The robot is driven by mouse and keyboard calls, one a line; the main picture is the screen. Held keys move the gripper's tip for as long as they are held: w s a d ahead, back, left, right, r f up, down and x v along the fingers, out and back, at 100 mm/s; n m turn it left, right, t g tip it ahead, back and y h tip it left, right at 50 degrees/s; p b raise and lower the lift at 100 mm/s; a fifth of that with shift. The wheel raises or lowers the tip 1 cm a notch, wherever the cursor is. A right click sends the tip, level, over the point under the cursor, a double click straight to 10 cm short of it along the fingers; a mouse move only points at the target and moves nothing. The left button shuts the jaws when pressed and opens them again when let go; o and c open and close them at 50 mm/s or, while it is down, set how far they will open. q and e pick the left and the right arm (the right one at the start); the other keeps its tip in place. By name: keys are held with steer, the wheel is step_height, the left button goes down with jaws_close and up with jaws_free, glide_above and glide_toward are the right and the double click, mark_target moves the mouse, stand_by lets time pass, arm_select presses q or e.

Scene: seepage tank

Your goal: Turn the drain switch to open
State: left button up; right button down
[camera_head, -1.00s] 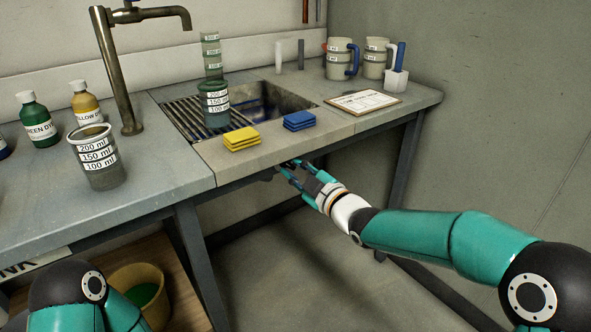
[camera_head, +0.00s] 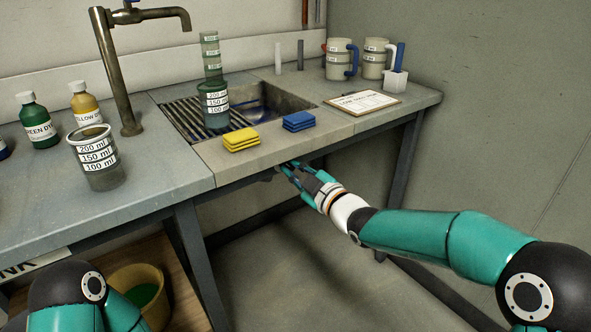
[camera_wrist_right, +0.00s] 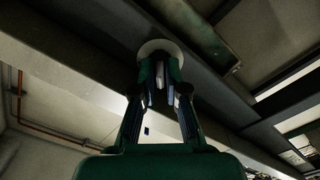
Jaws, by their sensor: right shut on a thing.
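In the right wrist view, the drain switch shows as a round pale plate (camera_wrist_right: 160,46) on a dark beam under the counter, with a small light handle between my fingertips. My right gripper (camera_wrist_right: 159,80) is shut on this handle. In the head view my right gripper (camera_head: 287,169) reaches under the front edge of the sink counter; the counter hides the switch there. The switch's open or closed marking cannot be read. The sink basin (camera_head: 283,99) is above, behind the edge. My left arm shows at bottom left, but its gripper is out of view.
On the counter are a yellow sponge stack (camera_head: 241,140), a blue sponge stack (camera_head: 299,121), a clipboard (camera_head: 364,101), a grey measuring cup (camera_head: 96,160) and dye bottles. A table leg (camera_head: 198,255) stands left of my right gripper. A yellow bucket (camera_head: 140,285) is below the counter.

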steer(key=m, duration=0.4)
steer(key=shift+r+m+p, duration=0.1)
steer(key=shift+m+p, duration=0.2)
steer(key=shift+p, duration=0.1)
steer(key=m+p, duration=0.1)
steer(key=m, duration=0.4)
steer(key=shift+d+r+p, duration=0.1)
steer(key=shift+p, duration=0.2)
steer(key=shift+w+d+m+p, duration=0.1)
steer(key=shift+m+p, duration=1.1)
steer(key=shift+m, duration=2.6)
steer(key=c, duration=1.5)
jaws_free()
